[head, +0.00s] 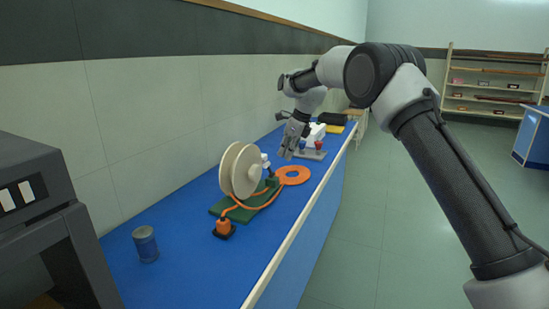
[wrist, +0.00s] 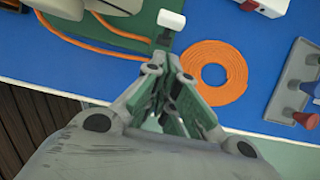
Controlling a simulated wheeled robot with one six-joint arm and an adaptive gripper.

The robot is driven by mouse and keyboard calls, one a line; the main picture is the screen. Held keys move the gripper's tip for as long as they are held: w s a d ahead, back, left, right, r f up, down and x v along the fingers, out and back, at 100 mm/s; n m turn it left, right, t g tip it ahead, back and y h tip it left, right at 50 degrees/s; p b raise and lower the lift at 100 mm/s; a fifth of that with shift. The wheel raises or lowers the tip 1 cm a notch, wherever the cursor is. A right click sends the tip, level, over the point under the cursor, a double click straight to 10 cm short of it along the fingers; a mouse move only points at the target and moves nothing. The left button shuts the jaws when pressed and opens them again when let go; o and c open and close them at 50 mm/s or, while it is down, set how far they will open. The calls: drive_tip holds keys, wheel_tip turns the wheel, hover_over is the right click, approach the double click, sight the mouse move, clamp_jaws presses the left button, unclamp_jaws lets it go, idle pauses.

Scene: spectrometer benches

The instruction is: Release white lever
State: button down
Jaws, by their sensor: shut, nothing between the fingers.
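In the head view the white lever (head: 265,161) stands just right of the cream spool (head: 236,170), upright or nearly so. My gripper (head: 287,151) is above the bench, to the right of the lever. In the wrist view my gripper (wrist: 170,78) has its fingers together and empty, below the knob in the picture and apart from it.
An orange coil (head: 293,175) lies right of the plate on the blue bench (head: 185,240). A grey rack (wrist: 301,90) with coloured pieces stands beyond the coil.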

drive_tip(key=w+a+v, duration=0.1)
drive_tip(key=v, duration=0.8)
drive_tip(key=shift+s+r, duration=0.35)
drive_tip(key=shift+r, duration=0.2)
drive_tip(key=shift+d, duration=0.1)
drive_tip(key=s+d+f+n+g+h, duration=0.15)
drive_tip(key=s+d+f+n, duration=0.35)
drive_tip(key=s+d+n, duration=0.65)
drive_tip(key=s+d+r+n+t, duration=0.1)
drive_tip(key=s+d+r+n, duration=0.1)
drive_tip(key=s+d, duration=0.5)
drive_tip(key=s+d+r+n+t+h, duration=0.1)
drive_tip(key=s+d+n, duration=0.4)
drive_tip(key=s, duration=1.3)
drive_tip(key=s+d+r+n+t+h, duration=0.1)
drive_tip(key=s+d+n, duration=0.3)
drive_tip(key=s+d, duration=0.6)
drive_tip(key=shift+s+d+r+t, duration=0.35)
drive_tip(key=shift+s+r+t, duration=0.45)
drive_tip(key=shift+s, duration=0.5)
